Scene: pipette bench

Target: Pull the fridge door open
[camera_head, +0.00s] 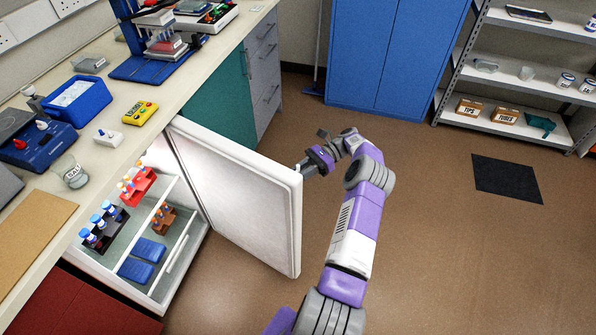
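The white fridge door (235,195) stands swung well out from the under-counter fridge, hinged on the side away from me. Its inner face is toward me, and the lit inside shows two glass shelves (112,255). One purple and grey arm of mine, which I take as the right, reaches up from the bottom middle. Its gripper (303,168) is at the door's free upper edge, with its fingertips against or just behind that edge. The handle is hidden behind the door, and whether the fingers are closed on it does not show. My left gripper is not in view.
The fridge holds racks of tubes (103,226) and blue boxes (150,249). The worktop above carries a beaker (70,172), a blue tub (78,102) and a yellow rack (139,113). A blue cabinet (385,50) stands behind.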

